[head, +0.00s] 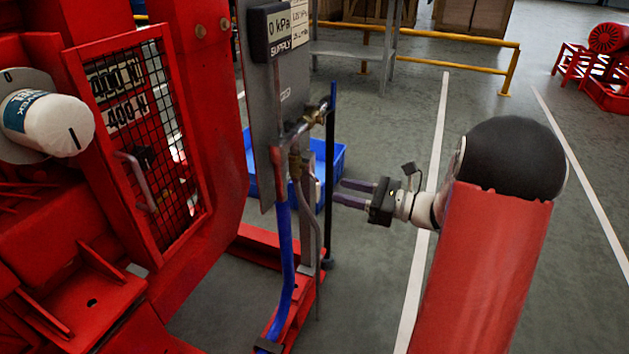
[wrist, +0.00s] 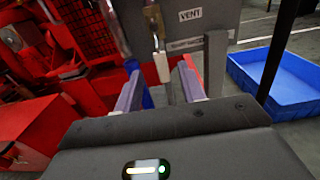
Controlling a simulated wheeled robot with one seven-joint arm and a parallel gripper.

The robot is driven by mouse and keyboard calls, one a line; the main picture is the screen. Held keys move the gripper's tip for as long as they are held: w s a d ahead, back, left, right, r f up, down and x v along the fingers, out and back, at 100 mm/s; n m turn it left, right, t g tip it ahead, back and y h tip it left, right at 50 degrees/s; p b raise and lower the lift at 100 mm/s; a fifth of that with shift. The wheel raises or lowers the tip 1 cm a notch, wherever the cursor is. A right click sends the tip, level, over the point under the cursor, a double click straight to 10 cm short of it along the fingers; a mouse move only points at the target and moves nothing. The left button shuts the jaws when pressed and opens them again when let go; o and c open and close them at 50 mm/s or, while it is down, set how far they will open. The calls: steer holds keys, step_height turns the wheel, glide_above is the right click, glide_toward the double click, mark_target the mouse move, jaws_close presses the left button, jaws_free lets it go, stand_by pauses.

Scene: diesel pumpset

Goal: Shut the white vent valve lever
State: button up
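The white vent valve lever (wrist: 162,67) hangs roughly upright below a brass fitting (wrist: 153,22) in the wrist view. A panel marked VENT (wrist: 221,22) stands behind it. My gripper (wrist: 160,72) is open, with one finger on each side of the lever in the picture. Gaps show between the lever and both fingers, so it is not gripped. I cannot tell how far the lever reaches between the fingertips. In the head view my gripper (head: 340,192) points left at the pipe stand, and the lever is not clear there.
A blue pipe (head: 285,245) and a dark upright pole (head: 330,170) stand close to my gripper. A blue crate (head: 335,160) sits on the floor behind. The red pumpset frame (head: 215,120) fills the left. The floor right of the stand is open up to a yellow rail (head: 430,35).

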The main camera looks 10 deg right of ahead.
mark_target(320, 185)
steer(key=x, duration=0.7)
steer(key=shift+w+a, duration=0.2)
steer(key=shift+a, duration=0.05)
jaws_close()
